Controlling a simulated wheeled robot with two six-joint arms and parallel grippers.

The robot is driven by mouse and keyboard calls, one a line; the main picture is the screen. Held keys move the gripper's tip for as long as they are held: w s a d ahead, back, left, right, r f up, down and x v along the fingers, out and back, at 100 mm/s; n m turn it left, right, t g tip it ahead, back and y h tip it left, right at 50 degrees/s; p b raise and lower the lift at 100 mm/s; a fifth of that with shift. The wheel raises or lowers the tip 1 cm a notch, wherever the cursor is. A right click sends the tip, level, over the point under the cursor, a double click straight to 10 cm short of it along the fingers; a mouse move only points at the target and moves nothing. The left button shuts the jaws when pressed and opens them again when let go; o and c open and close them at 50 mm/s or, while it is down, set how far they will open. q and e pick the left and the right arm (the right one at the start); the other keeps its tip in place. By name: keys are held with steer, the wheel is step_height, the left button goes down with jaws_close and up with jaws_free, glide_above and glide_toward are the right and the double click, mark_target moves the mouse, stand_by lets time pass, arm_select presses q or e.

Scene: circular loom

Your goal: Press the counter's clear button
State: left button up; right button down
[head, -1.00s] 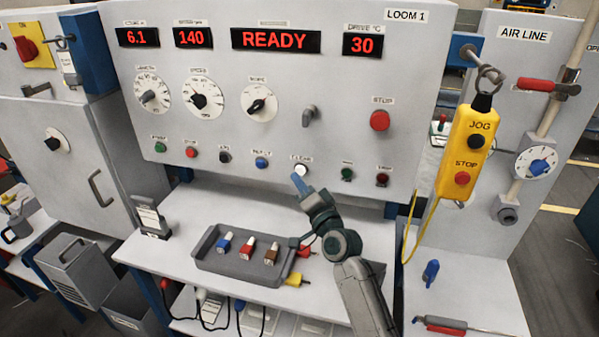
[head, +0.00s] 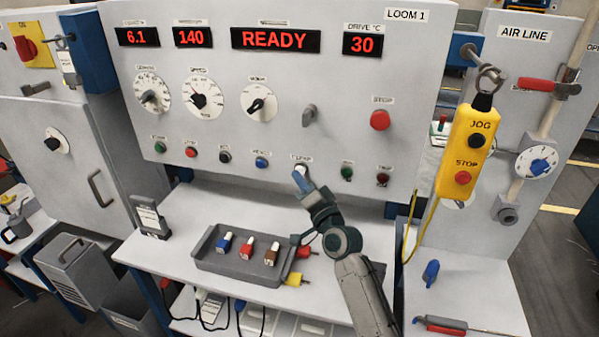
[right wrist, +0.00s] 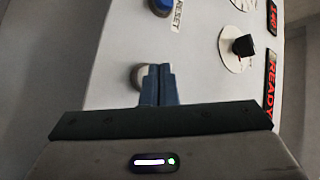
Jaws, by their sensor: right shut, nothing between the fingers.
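The white clear button (head: 303,168) sits under the CLEAR label in the lower button row of the loom panel. My right gripper (head: 298,175) is shut and empty, its blue fingertips at the button and covering part of it. In the right wrist view the closed fingers (right wrist: 158,72) overlap the right side of the pale round button (right wrist: 137,75). I cannot tell whether the tips touch it or whether it is pressed in. My left gripper is out of view.
A blue button (head: 261,162) is to the left and a green button (head: 347,173) to the right. Below is a grey tray (head: 213,262) with several small coloured parts. The yellow jog pendant (head: 468,150) hangs at the right. The display (head: 276,40) reads READY.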

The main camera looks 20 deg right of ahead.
steer(key=shift+w+d, duration=0.25)
steer(key=shift+w, duration=0.1)
stand_by(0.6)
stand_by(0.3)
steer(key=shift+s+a, duration=0.5)
steer(key=shift+s, duration=0.25)
steer(key=shift+s+a, duration=0.7)
steer(key=shift+s, duration=0.35)
steer(key=shift+s+a, duration=0.7)
steer(key=shift+s, duration=0.3)
